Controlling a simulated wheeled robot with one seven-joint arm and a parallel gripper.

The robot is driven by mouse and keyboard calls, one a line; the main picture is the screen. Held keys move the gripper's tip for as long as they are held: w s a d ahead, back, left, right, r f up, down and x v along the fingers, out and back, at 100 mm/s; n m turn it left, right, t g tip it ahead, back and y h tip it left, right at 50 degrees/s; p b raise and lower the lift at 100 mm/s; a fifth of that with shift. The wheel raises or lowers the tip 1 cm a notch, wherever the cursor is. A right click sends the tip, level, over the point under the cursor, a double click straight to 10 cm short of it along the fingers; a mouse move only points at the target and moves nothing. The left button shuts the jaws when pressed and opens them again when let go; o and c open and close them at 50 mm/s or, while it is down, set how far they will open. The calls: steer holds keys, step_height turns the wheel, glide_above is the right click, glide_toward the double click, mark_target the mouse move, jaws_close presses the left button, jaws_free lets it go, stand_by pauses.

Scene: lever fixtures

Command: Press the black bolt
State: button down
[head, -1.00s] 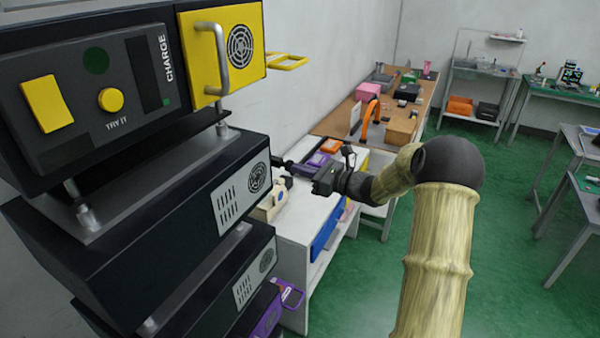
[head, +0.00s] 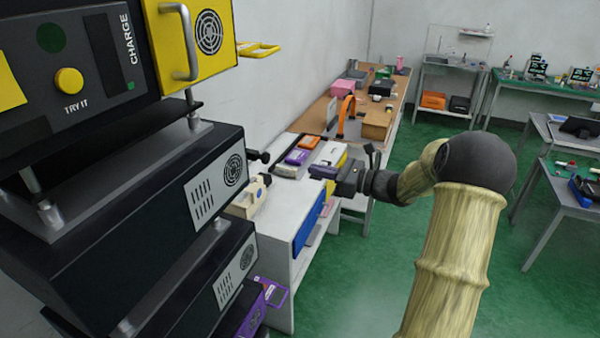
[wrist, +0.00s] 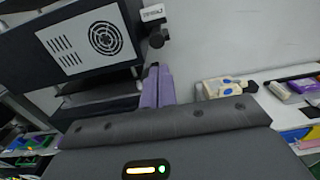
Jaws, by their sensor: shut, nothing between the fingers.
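The black bolt (head: 259,156) sticks out from the right side of the dark stacked rack unit, beside a grey vented panel. In the wrist view the bolt (wrist: 157,38) shows above the fingertips, under a small white label. My gripper (head: 319,171) is to the right of the bolt in the head view, with a clear gap between them. Its fingers (wrist: 158,86) are together and empty, pointing toward the rack side. No contact with the bolt shows.
A white bench (head: 282,216) with a beige device (head: 248,197) and small boxes stands below and beside the gripper. A yellow panel with a grey handle (head: 190,45) is above the bolt. Open green floor (head: 395,270) lies to the right.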

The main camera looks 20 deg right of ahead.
steer(key=v, duration=0.2)
steer(key=shift+s+d, duration=0.15)
steer(key=shift+s, duration=0.1)
steer(key=s+a+f+n+g+h, duration=0.5)
steer(key=s+a+f+n+g, duration=0.45)
steer(key=s+a, duration=0.3)
steer(key=s+f+n+h, duration=0.4)
steer(key=s+n+h, duration=0.4)
steer(key=n, duration=0.8)
steer(key=s, duration=0.3)
steer(key=shift+s+d+n+h, duration=0.2)
steer(key=shift+d+n+h, duration=0.05)
steer(key=shift+n+h, duration=0.15)
